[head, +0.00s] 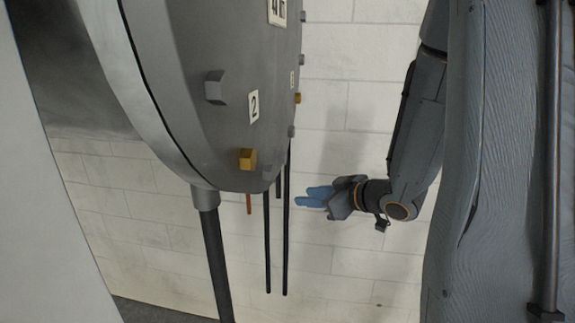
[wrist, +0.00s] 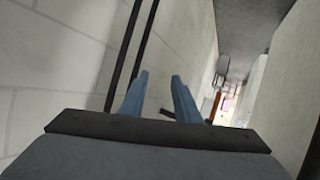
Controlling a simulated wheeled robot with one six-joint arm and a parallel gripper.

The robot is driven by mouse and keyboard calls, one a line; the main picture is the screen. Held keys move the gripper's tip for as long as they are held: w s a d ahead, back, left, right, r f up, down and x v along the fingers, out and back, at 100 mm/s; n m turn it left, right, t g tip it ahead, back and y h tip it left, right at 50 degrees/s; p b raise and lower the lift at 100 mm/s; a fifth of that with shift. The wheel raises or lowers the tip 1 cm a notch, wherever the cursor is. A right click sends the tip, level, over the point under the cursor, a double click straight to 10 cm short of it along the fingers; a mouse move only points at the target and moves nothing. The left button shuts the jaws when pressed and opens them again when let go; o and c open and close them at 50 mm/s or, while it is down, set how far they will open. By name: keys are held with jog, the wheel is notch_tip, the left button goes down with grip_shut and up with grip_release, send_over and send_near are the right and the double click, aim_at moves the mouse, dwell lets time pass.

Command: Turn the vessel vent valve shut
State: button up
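A grey rounded vessel (head: 235,60) fills the upper left of the head view. I cannot tell which fitting is the vent valve. My gripper (head: 303,196) is right of the vessel's lower end and apart from it, beside the dark rods. Its blue fingers also show in the wrist view (wrist: 160,75), spread with a gap and nothing between them. No valve handle is recognisable in the wrist view.
Thin dark rods (head: 286,230) hang below the vessel, close left of my fingertips. A thicker dark leg (head: 215,260) stands further left. A short orange-brown piece (head: 249,204) hangs under the vessel. A pale block wall (head: 350,265) lies behind; the space below my gripper looks clear.

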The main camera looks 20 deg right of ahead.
jog(key=s+a+r+n+y+p, duration=0.2)
jog(key=s+r+n+y, duration=0.1)
jog(key=s+r+y, duration=0.6)
jog(key=w+a+h+p, duration=0.1)
jog(key=w+a+p, duration=0.1)
jog(key=w+a, duration=0.3)
jog(key=shift+a+r+p, duration=0.2)
jog(key=shift+a+p, duration=0.2)
jog(key=shift+a, duration=0.15)
grip_shut()
